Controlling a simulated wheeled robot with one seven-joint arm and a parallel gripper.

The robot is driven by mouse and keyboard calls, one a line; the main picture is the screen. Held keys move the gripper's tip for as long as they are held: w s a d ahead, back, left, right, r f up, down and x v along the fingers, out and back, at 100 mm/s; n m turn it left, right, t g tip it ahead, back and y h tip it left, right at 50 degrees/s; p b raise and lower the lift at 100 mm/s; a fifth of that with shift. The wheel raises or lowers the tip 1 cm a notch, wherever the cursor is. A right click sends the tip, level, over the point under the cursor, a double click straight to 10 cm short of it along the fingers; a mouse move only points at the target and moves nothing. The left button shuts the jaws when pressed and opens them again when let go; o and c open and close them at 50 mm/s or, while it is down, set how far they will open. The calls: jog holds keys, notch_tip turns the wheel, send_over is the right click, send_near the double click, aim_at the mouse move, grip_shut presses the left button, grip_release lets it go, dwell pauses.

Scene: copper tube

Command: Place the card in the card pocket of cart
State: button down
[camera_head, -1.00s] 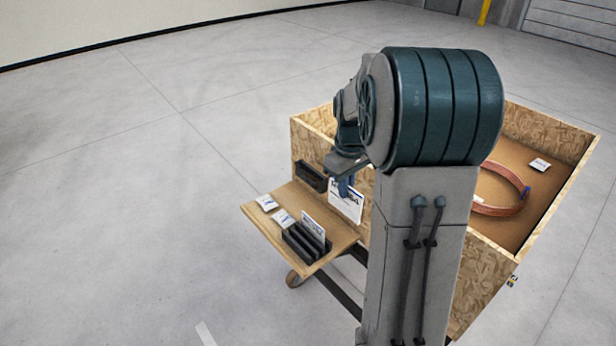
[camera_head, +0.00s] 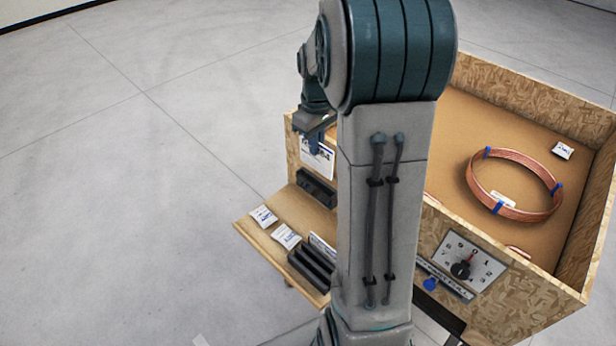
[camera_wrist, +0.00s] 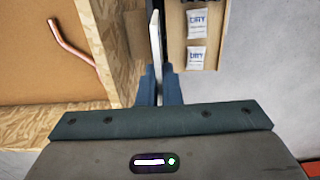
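My gripper (camera_head: 316,146) is shut on a white card (camera_head: 317,160) with dark print. In the wrist view, my gripper (camera_wrist: 158,92) holds the card (camera_wrist: 156,45), seen nearly edge-on between the fingers. The black card pocket (camera_head: 315,188) is on the outer side wall of the chipboard cart (camera_head: 465,228), above the wooden shelf. In the head view, the card appears just above the pocket. Whether it is lined up with the opening or touching it cannot be told. A dark shape beside the card in the wrist view may be the pocket.
The wooden shelf (camera_head: 250,232) carries two white packets (camera_head: 286,235) and a black slotted rack (camera_head: 308,268) with another card (camera_head: 322,246) in it. A copper coil (camera_head: 513,187) lies inside the cart. My arm hides part of the cart.

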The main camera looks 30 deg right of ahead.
aim_at(316, 170)
jog(key=f+p, duration=0.1)
jog(key=f, duration=0.7)
jog(key=shift+s+f+p, duration=0.2)
jog(key=shift+p, duration=0.1)
jog(key=shift+f, duration=0.6)
jog(key=c, duration=2)
grip_release()
jog(key=shift+d+f, duration=0.1)
jog(key=o, duration=0.4)
